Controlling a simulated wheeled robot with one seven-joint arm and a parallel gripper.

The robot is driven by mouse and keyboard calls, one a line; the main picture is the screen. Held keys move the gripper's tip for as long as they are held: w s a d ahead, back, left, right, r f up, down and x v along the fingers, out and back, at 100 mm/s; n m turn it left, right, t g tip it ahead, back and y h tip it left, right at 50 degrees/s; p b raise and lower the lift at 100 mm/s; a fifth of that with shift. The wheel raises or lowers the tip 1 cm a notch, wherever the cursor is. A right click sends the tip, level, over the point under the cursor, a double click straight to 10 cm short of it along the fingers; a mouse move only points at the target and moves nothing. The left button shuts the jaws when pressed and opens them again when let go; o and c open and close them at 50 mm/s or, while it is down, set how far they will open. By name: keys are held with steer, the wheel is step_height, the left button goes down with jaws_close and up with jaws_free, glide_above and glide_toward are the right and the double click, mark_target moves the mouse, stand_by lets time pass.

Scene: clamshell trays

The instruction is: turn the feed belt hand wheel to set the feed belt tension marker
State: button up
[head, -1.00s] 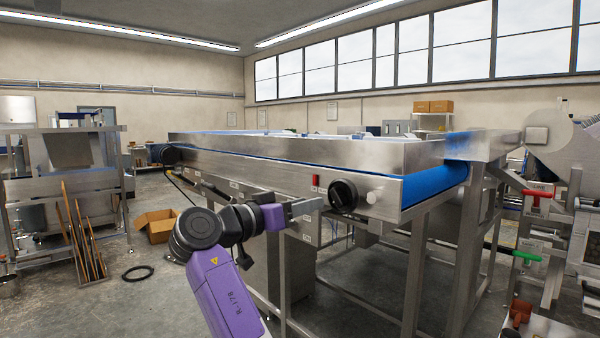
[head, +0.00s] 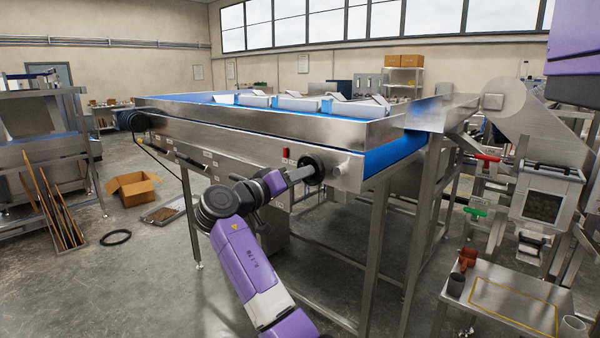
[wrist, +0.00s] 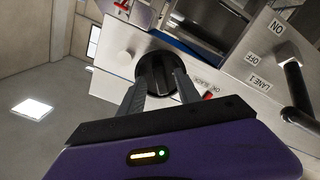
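The black round hand wheel (head: 315,166) sits on the steel side panel of the blue feed belt (head: 392,154), near its right end. A red marker (head: 286,154) shows on the panel just left of it. My gripper (head: 303,173) reaches the wheel from the left front. In the wrist view, the wheel (wrist: 156,66) lies between my two spread fingertips (wrist: 157,82), which overlap its edges. I cannot tell whether the fingers press on it. The red marker (wrist: 208,96) shows beside small lettering, partly "SLACK", in the wrist view, partly hidden by the right finger.
A pale round knob (head: 341,170) is right of the wheel. A steel side table (head: 500,300) with cups stands at lower right. The open floor holds a cardboard box (head: 133,187).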

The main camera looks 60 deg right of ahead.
steer(key=shift+s+d, duration=0.15)
steer(key=shift+d, duration=0.2)
jaws_close()
steer(key=shift+f+b, duration=0.15)
steer(key=shift+b, duration=0.55)
